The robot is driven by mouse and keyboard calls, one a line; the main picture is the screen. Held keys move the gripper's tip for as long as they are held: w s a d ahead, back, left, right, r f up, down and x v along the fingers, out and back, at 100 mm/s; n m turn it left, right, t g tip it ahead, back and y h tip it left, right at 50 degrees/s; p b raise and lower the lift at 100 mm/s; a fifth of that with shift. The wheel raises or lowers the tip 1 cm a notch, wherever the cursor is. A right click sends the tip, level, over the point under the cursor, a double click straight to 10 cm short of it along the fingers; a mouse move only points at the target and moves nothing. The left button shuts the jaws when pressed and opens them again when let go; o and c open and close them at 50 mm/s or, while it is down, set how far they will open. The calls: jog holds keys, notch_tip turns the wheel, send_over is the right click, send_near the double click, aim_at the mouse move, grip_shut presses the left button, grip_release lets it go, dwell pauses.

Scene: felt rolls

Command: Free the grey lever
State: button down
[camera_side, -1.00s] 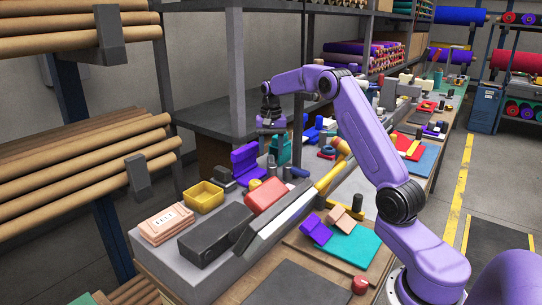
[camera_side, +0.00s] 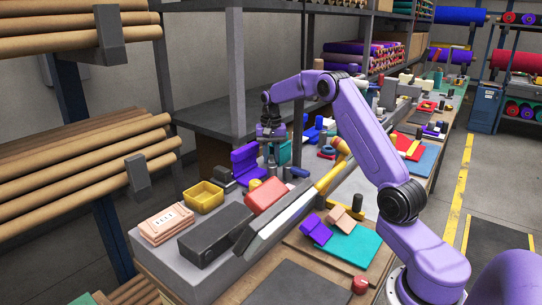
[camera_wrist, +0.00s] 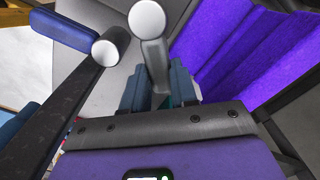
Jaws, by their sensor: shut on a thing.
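The grey lever (camera_wrist: 153,62) with a pale round end rises between my fingers in the wrist view. My gripper (camera_wrist: 158,92) is shut on it, with a dark blue finger on each side. In the side view my gripper (camera_side: 270,141) points down beside the purple folded felt (camera_side: 245,162), at the back of the grey bench. The lever is small there and partly hidden by the fingers. The purple felt (camera_wrist: 240,50) stands close on the right in the wrist view. I cannot see what the lever's base is joined to.
A dark bar with a pale cap (camera_wrist: 70,105) and a blue cylinder (camera_wrist: 72,27) lie left of my gripper in the wrist view.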

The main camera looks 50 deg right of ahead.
jog(key=n, duration=0.1)
jog(key=w+a+n, duration=0.1)
jog(key=n, duration=0.1)
jog(key=a+n, duration=0.1)
jog(key=n, duration=0.1)
jog(key=shift+w, duration=0.25)
jog(key=shift+w+a+n, duration=0.15)
jog(key=shift+a+n, duration=0.45)
jog(key=shift+n, duration=0.7)
jog(key=shift+w+a+n, duration=0.1)
jog(key=shift+a+n, duration=0.45)
jog(key=shift+n, duration=0.75)
jog(key=c, duration=0.9)
grip_release()
jog(key=shift+r, duration=0.1)
jog(key=shift+r, duration=8.6)
